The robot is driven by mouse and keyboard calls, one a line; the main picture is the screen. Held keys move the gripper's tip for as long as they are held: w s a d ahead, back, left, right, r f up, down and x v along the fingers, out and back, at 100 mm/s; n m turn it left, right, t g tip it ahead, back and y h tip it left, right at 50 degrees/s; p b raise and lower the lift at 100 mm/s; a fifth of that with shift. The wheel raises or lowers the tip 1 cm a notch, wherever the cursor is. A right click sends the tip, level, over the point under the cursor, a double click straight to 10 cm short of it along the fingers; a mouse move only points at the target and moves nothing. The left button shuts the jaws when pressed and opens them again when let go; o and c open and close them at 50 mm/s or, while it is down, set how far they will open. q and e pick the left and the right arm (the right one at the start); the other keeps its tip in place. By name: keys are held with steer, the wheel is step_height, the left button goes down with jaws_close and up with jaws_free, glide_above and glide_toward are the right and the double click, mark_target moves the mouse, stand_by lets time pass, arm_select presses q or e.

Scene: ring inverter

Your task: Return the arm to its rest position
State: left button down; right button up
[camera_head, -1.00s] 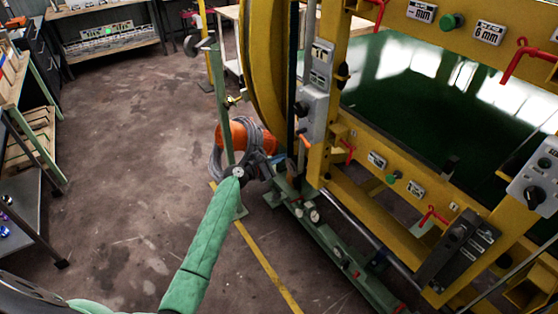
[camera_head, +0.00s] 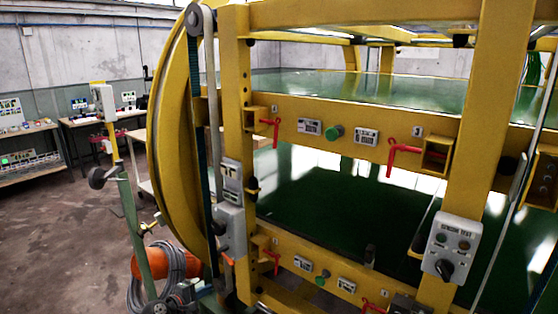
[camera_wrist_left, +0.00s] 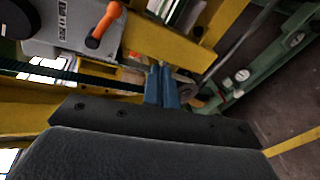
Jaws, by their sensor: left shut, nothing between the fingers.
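My left gripper (camera_head: 184,295) is at the bottom edge of the head view, small and partly cut off, in front of the coiled grey cable. In the left wrist view its two blue-grey fingers (camera_wrist_left: 162,85) are together with nothing between them. They point toward the yellow frame and green rail of the machine. Most of my left arm is below the head view. My right arm and gripper are not in view.
The yellow ring inverter frame (camera_head: 235,150) fills the middle and right. A grey box with an orange lever (camera_wrist_left: 105,25) is close to the fingers in the wrist view. An orange drum (camera_head: 152,262) with grey cable (camera_head: 175,268) stands beside it. Floor (camera_head: 50,230) is open at left.

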arm_select(q)
steer(key=s+d+f+m+g+y, duration=0.2)
steer(key=s+f+m+g+y, duration=0.4)
steer(key=s+f+m, duration=0.95)
steer(key=s+d+f+g, duration=0.1)
steer(key=s+d+f, duration=0.1)
steer(key=s+f, duration=0.5)
steer(key=s+d+f+g+y, duration=0.1)
steer(key=s+f, duration=0.6)
steer(key=s, duration=1.2)
steer(key=s+d+f+g, duration=0.3)
steer(key=s+f, duration=0.4)
steer(key=s, duration=0.5)
steer(key=shift+s+d+y, duration=0.4)
steer(key=shift+d, duration=0.3)
steer(key=shift+w, duration=0.1)
